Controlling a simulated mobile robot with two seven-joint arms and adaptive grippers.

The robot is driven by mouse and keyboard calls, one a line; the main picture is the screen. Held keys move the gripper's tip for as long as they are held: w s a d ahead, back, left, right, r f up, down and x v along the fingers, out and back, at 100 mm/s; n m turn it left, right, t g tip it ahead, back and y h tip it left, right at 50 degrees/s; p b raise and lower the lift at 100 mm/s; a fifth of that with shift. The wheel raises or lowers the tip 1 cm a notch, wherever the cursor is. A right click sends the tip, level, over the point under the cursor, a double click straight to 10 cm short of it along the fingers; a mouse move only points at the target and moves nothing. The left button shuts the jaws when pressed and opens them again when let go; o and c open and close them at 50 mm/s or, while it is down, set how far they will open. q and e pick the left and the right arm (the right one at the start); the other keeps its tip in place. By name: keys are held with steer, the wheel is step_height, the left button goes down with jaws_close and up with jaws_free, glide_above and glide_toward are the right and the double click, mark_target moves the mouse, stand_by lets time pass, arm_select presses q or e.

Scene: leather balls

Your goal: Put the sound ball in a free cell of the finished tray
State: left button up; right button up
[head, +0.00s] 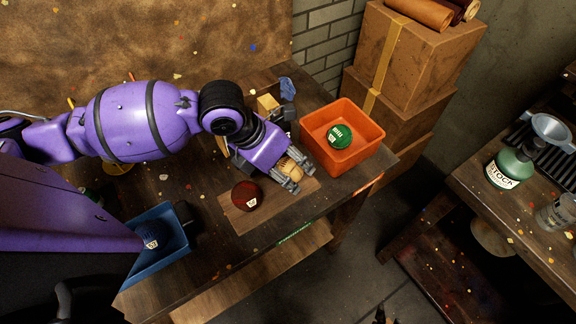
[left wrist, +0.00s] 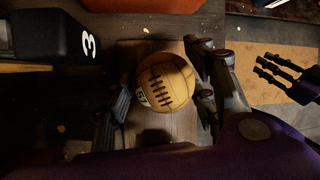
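A tan laced ball (head: 291,168) sits at the far end of a wooden board (head: 243,221). In the left wrist view the tan ball (left wrist: 166,81) lies between the fingers of my left gripper (left wrist: 163,95), with lacing and a pale label showing. My left gripper (head: 285,176) is open around it, with a narrow gap at the left finger. A dark red ball (head: 247,195) rests on the same board. An orange tray (head: 368,131) holds a green ball (head: 339,136). My right gripper (left wrist: 281,72) shows at the right of the left wrist view; its opening is unclear.
A blue tray (head: 151,266) with a dark blue ball (head: 152,239) stands at the near left of the workbench. A yellow block (head: 267,104) and a blue cloth (head: 287,88) lie behind my gripper. Cardboard boxes (head: 420,62) are stacked beyond the orange tray.

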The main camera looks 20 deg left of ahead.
arm_select(q)
steer(key=shift+o, duration=0.8)
steer(key=shift+s+r, duration=0.1)
steer(key=shift+s, duration=0.05)
steer(key=shift+r, duration=0.15)
steer(key=v, duration=1.1)
steer(key=shift+r+p, duration=0.35)
steer(key=shift+s+a, duration=0.1)
